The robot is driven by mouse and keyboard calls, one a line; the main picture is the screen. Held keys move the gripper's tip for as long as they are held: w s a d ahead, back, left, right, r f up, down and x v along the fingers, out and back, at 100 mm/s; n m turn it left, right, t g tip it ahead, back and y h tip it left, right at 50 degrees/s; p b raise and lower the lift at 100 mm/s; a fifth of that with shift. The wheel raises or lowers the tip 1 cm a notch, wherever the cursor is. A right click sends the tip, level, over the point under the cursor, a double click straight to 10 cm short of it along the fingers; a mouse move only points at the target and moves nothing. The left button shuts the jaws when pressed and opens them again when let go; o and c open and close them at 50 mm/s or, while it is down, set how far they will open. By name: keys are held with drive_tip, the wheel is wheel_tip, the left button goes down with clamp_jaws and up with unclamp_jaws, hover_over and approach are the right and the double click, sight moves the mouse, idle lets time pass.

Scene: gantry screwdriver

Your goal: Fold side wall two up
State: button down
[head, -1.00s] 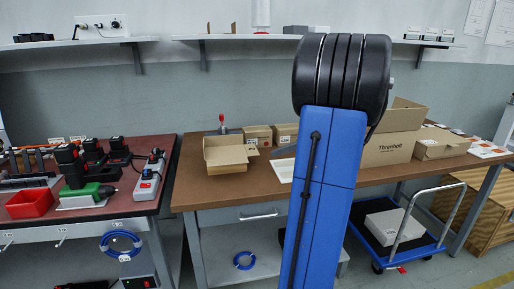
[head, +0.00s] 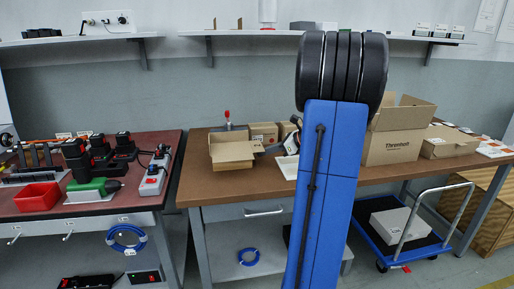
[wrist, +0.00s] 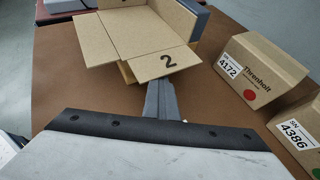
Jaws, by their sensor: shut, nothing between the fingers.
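The open cardboard box (head: 229,157) sits on the brown bench, left of my blue arm. In the wrist view, the side wall marked "2" (wrist: 166,63) lies folded outward, roughly flat, toward my gripper. My gripper (wrist: 163,84) is shut and empty, its tip close to the near edge of this wall; I cannot tell if they touch. In the head view, part of my wrist shows right of the box, and my arm hides the rest.
A grey upright plate (wrist: 196,14) stands beside the box. Closed boxes labelled 4172 (wrist: 257,68) and 4386 (wrist: 302,133) stand to the right in the wrist view. A larger open Threnholt box (head: 392,148) stands right of my arm.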

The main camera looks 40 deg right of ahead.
drive_tip(key=shift+w+a, duration=0.3)
drive_tip(key=shift+w, duration=0.15)
drive_tip(key=shift+r, duration=0.15)
drive_tip(key=shift+s+d+r, duration=0.2)
drive_tip(key=shift+d+r, duration=0.05)
drive_tip(key=shift+r, duration=0.3)
drive_tip(key=shift+r, duration=0.2)
